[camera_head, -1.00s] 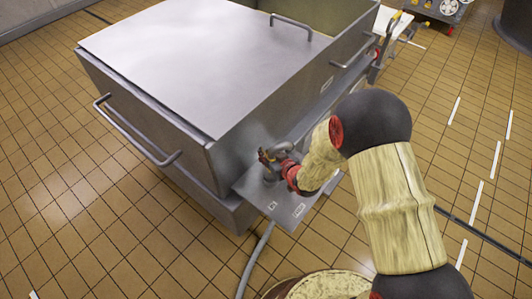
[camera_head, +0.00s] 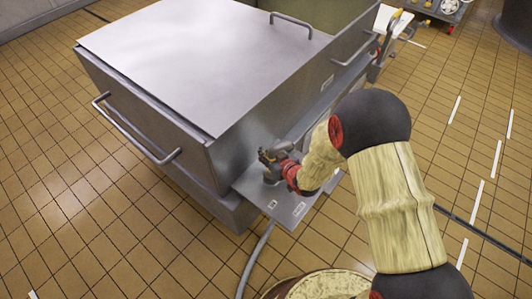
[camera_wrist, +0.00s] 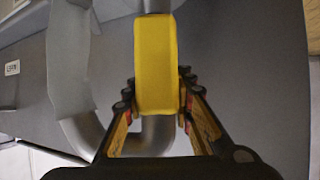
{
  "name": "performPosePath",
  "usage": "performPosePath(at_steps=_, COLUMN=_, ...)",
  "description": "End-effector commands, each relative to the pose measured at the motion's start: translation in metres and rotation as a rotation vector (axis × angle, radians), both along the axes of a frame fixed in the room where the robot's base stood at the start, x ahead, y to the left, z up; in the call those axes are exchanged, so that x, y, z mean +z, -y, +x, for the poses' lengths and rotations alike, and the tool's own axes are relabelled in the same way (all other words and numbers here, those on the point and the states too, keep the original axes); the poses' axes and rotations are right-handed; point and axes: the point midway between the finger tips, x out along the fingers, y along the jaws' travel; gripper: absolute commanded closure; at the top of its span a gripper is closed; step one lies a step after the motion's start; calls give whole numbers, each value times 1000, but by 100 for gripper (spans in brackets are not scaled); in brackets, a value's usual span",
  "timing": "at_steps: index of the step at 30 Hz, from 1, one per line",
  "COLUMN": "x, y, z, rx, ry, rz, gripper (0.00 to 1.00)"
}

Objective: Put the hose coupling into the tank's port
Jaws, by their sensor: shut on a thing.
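The steel tank (camera_head: 200,70) with a flat lid fills the middle of the head view. My gripper (camera_head: 274,158) is at the tank's near right corner, over a grey shelf (camera_head: 275,203). In the wrist view its two fingers (camera_wrist: 156,82) are shut on a yellow band, which I take to be the hose coupling (camera_wrist: 155,50). A grey pipe (camera_wrist: 155,5) runs up from the band. A curved grey tube (camera_wrist: 75,85) passes behind and left of it. I cannot make out the port, or whether the coupling touches it.
A grey hose (camera_head: 255,260) runs from under the shelf down to the tiled floor. Bar handles (camera_head: 140,138) stick out from the tank. A wheeled cart (camera_head: 437,10) stands at the far right. The tiled floor on the left is free.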

Motion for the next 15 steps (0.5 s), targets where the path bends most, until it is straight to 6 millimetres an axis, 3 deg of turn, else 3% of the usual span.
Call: performPosePath(at_steps=15, x=-5, y=0, z=1, rx=0, ry=4, rz=1, gripper=100)
